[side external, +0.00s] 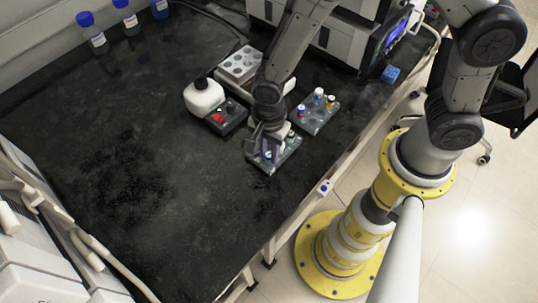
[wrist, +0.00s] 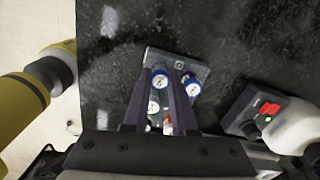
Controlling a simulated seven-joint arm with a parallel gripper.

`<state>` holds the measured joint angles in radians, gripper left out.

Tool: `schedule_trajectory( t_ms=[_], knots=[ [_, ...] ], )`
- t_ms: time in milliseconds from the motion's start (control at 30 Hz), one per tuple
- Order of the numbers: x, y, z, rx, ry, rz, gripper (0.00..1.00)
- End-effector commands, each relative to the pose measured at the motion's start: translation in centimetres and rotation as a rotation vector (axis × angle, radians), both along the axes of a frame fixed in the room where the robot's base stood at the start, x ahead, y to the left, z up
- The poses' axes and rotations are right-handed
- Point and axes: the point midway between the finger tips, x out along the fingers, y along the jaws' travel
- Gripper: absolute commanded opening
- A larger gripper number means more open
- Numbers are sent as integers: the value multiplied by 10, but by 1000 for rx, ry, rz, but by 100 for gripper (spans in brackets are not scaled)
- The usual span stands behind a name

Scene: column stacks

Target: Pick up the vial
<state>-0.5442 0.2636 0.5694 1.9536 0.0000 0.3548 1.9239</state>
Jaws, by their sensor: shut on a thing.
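My gripper (wrist: 163,76) points down over a grey vial rack (wrist: 200,70) on the black bench, and the rack also shows in the side view (side external: 287,153). Its two dark fingers are shut on a blue-and-white-capped vial (wrist: 160,80) between their tips. I cannot tell whether this vial is still seated in the rack. Another blue-and-white-capped vial (wrist: 193,88) stands just right of the fingers. A white-capped vial (wrist: 153,107) and a reddish vial (wrist: 168,125) show between the fingers, nearer the wrist. In the side view the gripper (side external: 266,143) hides much of the rack.
A second rack (side external: 315,116) with several vials stands close behind. A grey block with wells (side external: 240,65) is farther back. The bench's left and front are clear.

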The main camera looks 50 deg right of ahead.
Motion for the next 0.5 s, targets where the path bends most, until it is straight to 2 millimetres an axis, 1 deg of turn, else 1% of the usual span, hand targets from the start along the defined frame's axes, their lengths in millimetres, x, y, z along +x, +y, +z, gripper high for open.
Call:
schedule_trajectory(
  t_ms=[167, 267, 400, 500],
  knots=[
    [0, 0, 4, 0, -1, 0, 0],
    [1, 0, 11, 2, -3, 0, 0],
    [1, 1, 31, 3, -6, 0, 0],
    [-9, -6, 45, 2, -4, 0, 0]
  ],
)
